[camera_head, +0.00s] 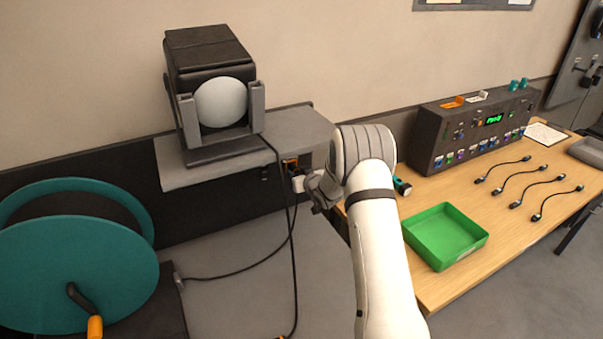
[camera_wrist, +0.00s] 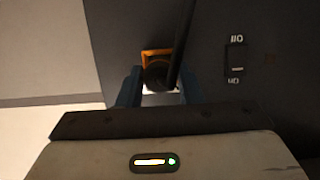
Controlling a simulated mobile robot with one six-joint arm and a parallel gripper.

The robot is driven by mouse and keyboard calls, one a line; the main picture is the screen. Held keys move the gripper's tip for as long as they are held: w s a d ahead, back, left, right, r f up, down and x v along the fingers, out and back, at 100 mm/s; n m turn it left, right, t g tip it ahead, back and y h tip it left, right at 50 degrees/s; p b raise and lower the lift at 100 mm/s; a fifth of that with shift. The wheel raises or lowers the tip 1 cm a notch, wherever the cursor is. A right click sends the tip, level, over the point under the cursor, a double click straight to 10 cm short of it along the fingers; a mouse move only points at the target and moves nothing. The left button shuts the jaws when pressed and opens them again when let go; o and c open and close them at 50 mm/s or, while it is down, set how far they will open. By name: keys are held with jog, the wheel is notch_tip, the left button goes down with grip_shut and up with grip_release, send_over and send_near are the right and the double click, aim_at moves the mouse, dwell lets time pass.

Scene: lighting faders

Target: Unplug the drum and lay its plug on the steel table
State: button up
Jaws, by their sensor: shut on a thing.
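The teal cable drum (camera_head: 75,275) stands at the lower left with an orange crank handle. A dark cable (camera_head: 235,273) runs from it across the floor and up toward an orange socket (camera_head: 290,163) below the grey steel table (camera_head: 290,128). My gripper (camera_head: 303,184) is at this socket, its jaws partly hidden by my arm. In the wrist view, my blue fingers (camera_wrist: 160,92) are on either side of a dark plug (camera_wrist: 158,74), shut on it. The plug sits at the orange socket (camera_wrist: 150,54); I cannot tell how deep it is.
A lamp (camera_head: 212,85) stands on the steel table, and a second dark cable (camera_head: 293,265) hangs nearby. A green tray (camera_head: 443,236), several short cables and a fader console (camera_head: 470,130) are on the wooden table (camera_head: 480,218). The steel table is bare right of the lamp.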

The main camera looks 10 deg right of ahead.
jog(key=shift+c, duration=0.6)
jog(key=shift+d, duration=0.1)
jog(key=shift+c, duration=0.3)
jog(key=shift+s, duration=0.1)
jog(key=shift+s+d+b, duration=0.2)
jog(key=shift+s+b, duration=0.05)
jog(key=shift+s, duration=0.5)
jog(key=shift+s+d+b, duration=0.25)
jog(key=shift+s+b, duration=0.05)
jog(key=shift+s, duration=0.5)
jog(key=shift+s+d+b, duration=0.2)
jog(key=shift+s+b, duration=0.05)
jog(key=shift+s, duration=0.5)
